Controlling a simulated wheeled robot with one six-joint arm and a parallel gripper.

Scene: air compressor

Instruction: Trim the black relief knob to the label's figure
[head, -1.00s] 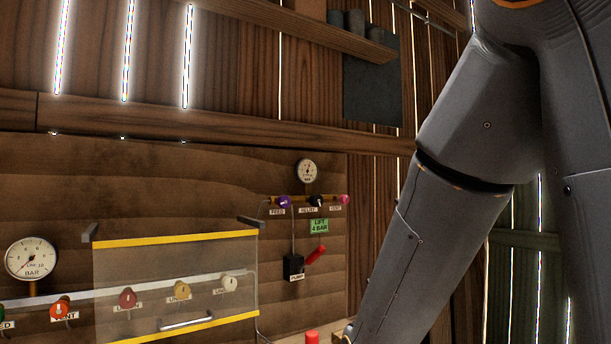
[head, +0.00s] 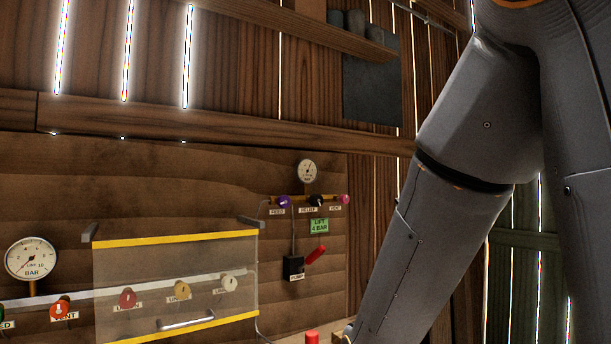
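The black relief knob (head: 317,201) sits on a brass pipe on the wooden wall, between a purple feed knob (head: 284,202) and a pink vent knob (head: 344,199). Its tag below reads RELIEF. A green label (head: 319,226) under it reads "LIFT 4 BAR". A small round gauge (head: 307,171) in BAR stands above the pipe; its needle points up and slightly right, its figures too small to read. My arm comes down across the right side; my gripper is out of view below the frame.
A black pump box (head: 294,267) with a red lever (head: 316,254) hangs below the label. A clear yellow-edged guard (head: 176,240) covers several knobs at left, near a larger gauge (head: 31,258). A red-topped object (head: 312,337) stands at the bottom edge. A shelf (head: 290,28) is overhead.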

